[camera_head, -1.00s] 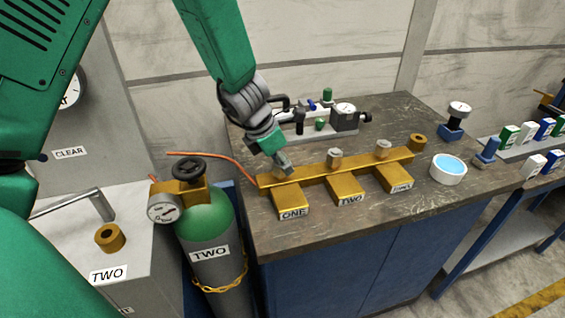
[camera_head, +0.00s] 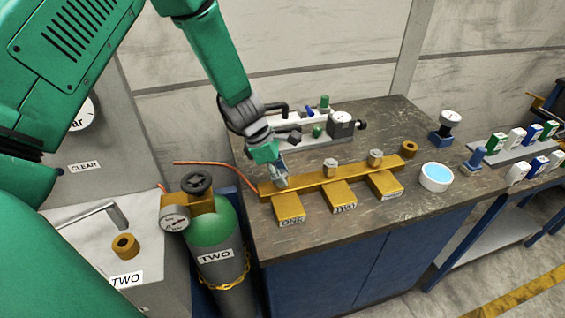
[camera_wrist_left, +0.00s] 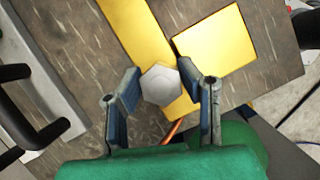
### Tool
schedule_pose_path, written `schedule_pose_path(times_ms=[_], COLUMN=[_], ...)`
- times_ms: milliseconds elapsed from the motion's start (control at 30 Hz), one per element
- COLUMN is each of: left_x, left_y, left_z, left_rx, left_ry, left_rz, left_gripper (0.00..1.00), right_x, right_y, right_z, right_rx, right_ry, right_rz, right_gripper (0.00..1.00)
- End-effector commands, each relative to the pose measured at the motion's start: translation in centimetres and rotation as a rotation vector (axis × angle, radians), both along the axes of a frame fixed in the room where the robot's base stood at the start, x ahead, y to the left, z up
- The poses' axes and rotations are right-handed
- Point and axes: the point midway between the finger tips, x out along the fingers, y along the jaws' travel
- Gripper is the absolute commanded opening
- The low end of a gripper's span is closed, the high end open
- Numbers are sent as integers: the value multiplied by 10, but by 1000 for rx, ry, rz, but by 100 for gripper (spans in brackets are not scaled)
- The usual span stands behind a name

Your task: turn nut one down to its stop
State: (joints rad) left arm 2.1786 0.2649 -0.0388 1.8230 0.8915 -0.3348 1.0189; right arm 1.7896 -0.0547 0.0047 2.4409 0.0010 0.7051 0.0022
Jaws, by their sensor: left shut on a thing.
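A brass bar (camera_head: 350,172) lies on the bench with three brass blocks along it, labelled ONE (camera_head: 287,207), TWO and a third with an unclear label. Nut one is a grey hex nut (camera_wrist_left: 160,85) on the bar by block ONE. My left gripper (camera_head: 281,181) comes down from above at nut one and hides it in the head view. In the left wrist view its fingers (camera_wrist_left: 164,92) are shut on the nut, one on each side. Two other grey nuts (camera_head: 331,167) (camera_head: 376,158) stand on the bar. My right gripper is not in view.
Behind the bar is a white fixture with a gauge block (camera_head: 341,123). A green gas cylinder (camera_head: 211,228) with a valve stands left of the bench. The bench front is clear.

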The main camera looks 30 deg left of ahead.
Motion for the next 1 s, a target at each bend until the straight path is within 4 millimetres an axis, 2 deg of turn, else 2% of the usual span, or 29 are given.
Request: schedule_pose_path(times_ms=[33,300,700,1000], left_x=[-3,-3,-3,-2], left_y=[2,2,3,3], left_z=[1,-1,-3,-3], left_rx=[2,3,3,4], left_ry=[10,8,8,6], left_rz=[-42,-297,-606,-718], left_gripper=[3,3,3,3], right_x=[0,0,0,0], right_y=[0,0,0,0], right_z=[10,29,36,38], right_rx=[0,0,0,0], right_ry=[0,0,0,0], right_rz=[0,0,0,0], right_gripper=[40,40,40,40])
